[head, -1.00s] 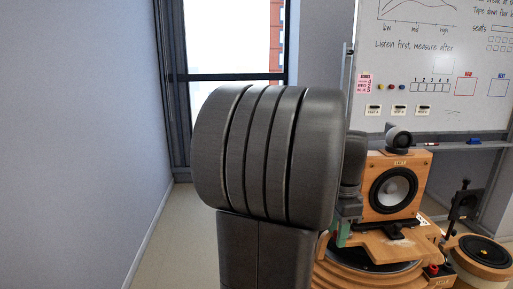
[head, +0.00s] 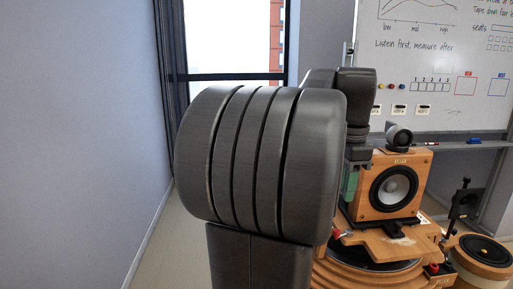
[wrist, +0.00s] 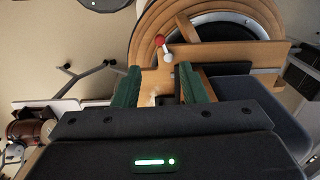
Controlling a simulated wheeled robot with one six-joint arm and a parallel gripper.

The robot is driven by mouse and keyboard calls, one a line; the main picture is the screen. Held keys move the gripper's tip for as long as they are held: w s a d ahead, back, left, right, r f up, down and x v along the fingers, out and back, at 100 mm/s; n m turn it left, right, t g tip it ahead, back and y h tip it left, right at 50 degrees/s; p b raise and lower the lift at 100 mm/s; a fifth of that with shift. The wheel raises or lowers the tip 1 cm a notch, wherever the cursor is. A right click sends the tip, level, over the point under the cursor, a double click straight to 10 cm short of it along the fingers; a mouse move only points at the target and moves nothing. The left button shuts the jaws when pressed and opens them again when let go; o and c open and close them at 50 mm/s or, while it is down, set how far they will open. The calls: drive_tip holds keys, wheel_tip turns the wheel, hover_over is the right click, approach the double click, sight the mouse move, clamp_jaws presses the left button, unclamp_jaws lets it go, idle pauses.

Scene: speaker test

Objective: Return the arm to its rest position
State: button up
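My arm's large dark grey joint (head: 265,165) fills the middle of the head view and hides what lies behind it. My gripper (head: 350,183) shows to the right of that joint, pointing down, above and left of the wooden stand. In the wrist view my gripper (wrist: 160,86) has its two green fingers well apart, with nothing held between them. The wooden board (wrist: 245,53) of the stand lies below and beyond the fingers, and a small lever with a red knob (wrist: 159,40) shows on it.
A small round device (head: 398,135) sits on top. A whiteboard (head: 440,60) is behind. The floor (head: 180,240) at the left is clear beside the wall.

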sight(337, 230)
wheel_tip(337, 230, down, 12)
drive_tip(key=shift+r+p, duration=0.2)
drive_tip(key=shift+p, duration=0.1)
drive_tip(key=shift+f, duration=0.35)
drive_tip(key=shift+s+d+r+n+b, duration=0.15)
drive_tip(key=shift+n+b, duration=0.1)
drive_tip(key=shift+n, duration=0.3)
drive_tip(key=shift+s+d+f+n+b, duration=0.1)
drive_tip(key=shift+s+n+b, duration=0.15)
drive_tip(key=shift+n, duration=0.35)
drive_tip(key=shift+s+d+r+n+b, duration=0.1)
drive_tip(key=shift+n+b, duration=0.2)
drive_tip(key=shift+n, duration=0.25)
